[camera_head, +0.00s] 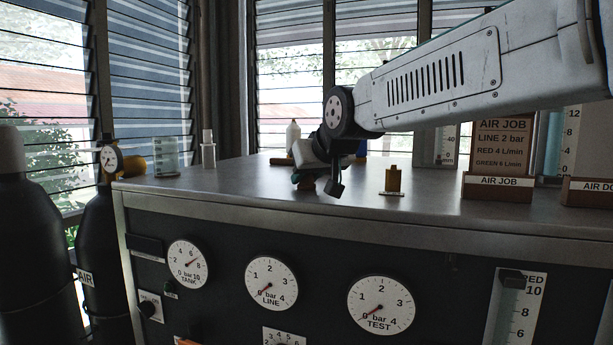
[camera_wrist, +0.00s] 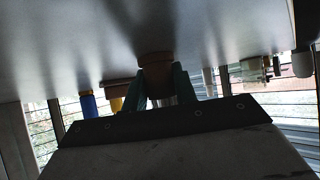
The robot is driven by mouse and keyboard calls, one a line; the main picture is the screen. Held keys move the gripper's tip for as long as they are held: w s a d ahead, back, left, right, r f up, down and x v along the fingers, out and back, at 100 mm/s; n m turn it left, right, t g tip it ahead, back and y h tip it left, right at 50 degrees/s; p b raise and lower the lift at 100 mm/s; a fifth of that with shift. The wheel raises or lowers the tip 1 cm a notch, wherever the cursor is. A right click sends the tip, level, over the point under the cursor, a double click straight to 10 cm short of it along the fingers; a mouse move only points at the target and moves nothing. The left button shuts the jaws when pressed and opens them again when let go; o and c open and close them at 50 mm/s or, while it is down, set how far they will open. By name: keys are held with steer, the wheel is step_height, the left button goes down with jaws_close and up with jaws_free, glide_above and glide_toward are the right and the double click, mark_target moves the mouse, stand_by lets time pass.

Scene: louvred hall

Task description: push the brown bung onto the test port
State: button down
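The brown bung (camera_head: 307,184) is at the tip of my gripper (camera_head: 308,178), low over the metal bench top. In the wrist view the bung (camera_wrist: 156,66) sits between the two teal fingers (camera_wrist: 158,80), which touch its sides. I cannot tell whether its far end touches the bench. A small brass fitting (camera_head: 393,179) stands upright on the bench to the right of my gripper, with a white label at its foot. It may be the test port, but the label is too small to read.
The bench top (camera_head: 240,187) is clear in front and left. A glass block (camera_head: 165,157) and a small bottle (camera_head: 208,150) stand at left. The AIR JOB board (camera_head: 499,155) stands at right. The TEST gauge (camera_head: 380,305) on the front panel reads near zero. A blue thing (camera_wrist: 88,104) shows behind.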

steer(key=shift+r, duration=0.35)
steer(key=shift+r, duration=2.15)
steer(key=shift+a, duration=0.1)
